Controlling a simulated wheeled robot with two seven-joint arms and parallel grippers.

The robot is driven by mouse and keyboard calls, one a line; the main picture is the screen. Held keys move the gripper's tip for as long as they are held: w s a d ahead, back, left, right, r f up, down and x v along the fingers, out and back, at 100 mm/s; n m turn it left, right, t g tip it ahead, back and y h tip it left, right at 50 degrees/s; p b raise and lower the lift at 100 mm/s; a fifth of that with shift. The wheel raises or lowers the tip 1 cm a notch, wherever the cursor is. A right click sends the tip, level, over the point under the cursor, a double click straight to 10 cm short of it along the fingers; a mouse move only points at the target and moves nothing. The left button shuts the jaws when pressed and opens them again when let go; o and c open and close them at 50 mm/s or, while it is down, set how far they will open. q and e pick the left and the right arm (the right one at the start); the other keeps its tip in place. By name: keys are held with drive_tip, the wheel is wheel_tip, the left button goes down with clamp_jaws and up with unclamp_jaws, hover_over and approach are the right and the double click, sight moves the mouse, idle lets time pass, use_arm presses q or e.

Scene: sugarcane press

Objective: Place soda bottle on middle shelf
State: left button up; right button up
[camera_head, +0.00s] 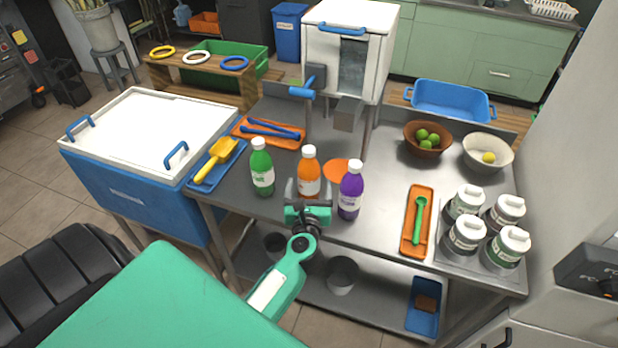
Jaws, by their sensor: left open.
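Three soda bottles with white caps stand upright on the metal table (375,215): a green bottle (262,170), an orange bottle (308,165) and a purple bottle (350,188). My left gripper (308,188) is open at the table's front edge, with its fingers at the lower part of the orange bottle. The gripper hides the bottle's base, and I cannot tell whether the fingers touch it. A metal shelf (380,290) shows below the tabletop; I cannot tell whether it is the middle one. My right gripper is not in view.
Metal cups (342,275) and a blue tray (423,305) stand on the lower shelf. An orange tray with a green spoon (419,215), several lidded jars (467,235) and two bowls are on the right. A white-lidded blue cooler (140,195) stands left. The white press machine (350,50) stands behind.

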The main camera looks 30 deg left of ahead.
sight(308, 184)
use_arm(q)
drive_tip(key=p+x, duration=0.1)
drive_tip(key=x, duration=0.3)
drive_tip(key=shift+s+a+r, duration=0.1)
drive_tip(key=shift+w+a, duration=0.15)
drive_tip(key=shift+w, duration=0.1)
drive_tip(key=shift+c, duration=0.2)
drive_tip(key=c, duration=1.5)
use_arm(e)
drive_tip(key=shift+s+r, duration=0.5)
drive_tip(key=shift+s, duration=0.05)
use_arm(q)
drive_tip(key=shift+o, duration=0.2)
drive_tip(key=shift+r, duration=0.1)
